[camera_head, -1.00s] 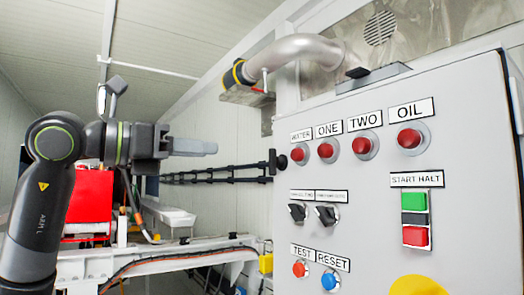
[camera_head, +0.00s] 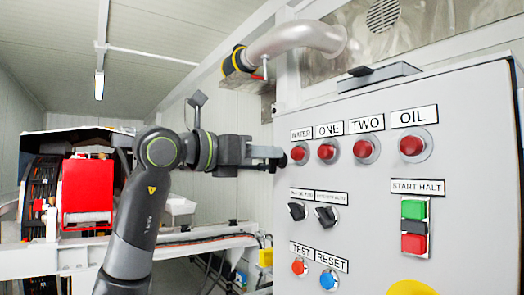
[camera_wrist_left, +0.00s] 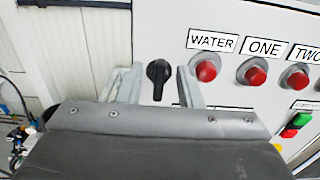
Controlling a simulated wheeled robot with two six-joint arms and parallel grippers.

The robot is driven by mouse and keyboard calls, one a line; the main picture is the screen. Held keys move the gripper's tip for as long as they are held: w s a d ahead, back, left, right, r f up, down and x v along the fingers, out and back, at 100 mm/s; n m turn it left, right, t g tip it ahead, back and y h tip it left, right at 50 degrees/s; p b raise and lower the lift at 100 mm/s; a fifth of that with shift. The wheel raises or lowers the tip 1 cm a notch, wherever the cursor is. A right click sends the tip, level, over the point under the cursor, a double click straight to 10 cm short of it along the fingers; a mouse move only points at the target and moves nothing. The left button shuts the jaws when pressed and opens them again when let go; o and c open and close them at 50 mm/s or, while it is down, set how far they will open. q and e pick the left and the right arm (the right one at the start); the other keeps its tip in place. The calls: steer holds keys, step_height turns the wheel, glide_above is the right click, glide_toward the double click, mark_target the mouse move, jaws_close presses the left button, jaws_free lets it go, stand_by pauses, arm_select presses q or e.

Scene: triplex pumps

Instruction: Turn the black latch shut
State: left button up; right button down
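The black latch (camera_wrist_left: 158,76) is on the upper left part of the grey control panel (camera_head: 460,130), left of the WATER button. In the left wrist view its handle points down, about upright. My left gripper (camera_head: 276,155) comes in from the left at the panel's left edge. It is open, and its two grey fingers stand on either side of the latch with a gap on each side. In the head view the fingers mostly cover the latch. Whether a finger touches the panel I cannot tell. My right gripper is not in view.
A red WATER button (camera_wrist_left: 206,70) sits just right of the fingers. More red buttons, two black knobs and a green and red START HALT switch (camera_head: 415,227) are on the panel. A bent pipe (camera_head: 295,42) runs above. Red equipment (camera_head: 87,187) stands at the left.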

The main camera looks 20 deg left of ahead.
arm_select(q)
jaws_close()
stand_by(0.4)
steer(key=shift+w+a+f+n+b, duration=0.2)
steer(key=shift+n+b, duration=0.4)
steer(key=shift+n, duration=2.45)
steer(key=shift+w+a+f+n+b, duration=0.2)
steer(key=shift+n+b, duration=0.45)
steer(key=shift+n, duration=2.35)
steer(key=shift+a+f+n+b, duration=0.2)
steer(key=shift+n+b, duration=0.4)
steer(key=shift+n, duration=2.45)
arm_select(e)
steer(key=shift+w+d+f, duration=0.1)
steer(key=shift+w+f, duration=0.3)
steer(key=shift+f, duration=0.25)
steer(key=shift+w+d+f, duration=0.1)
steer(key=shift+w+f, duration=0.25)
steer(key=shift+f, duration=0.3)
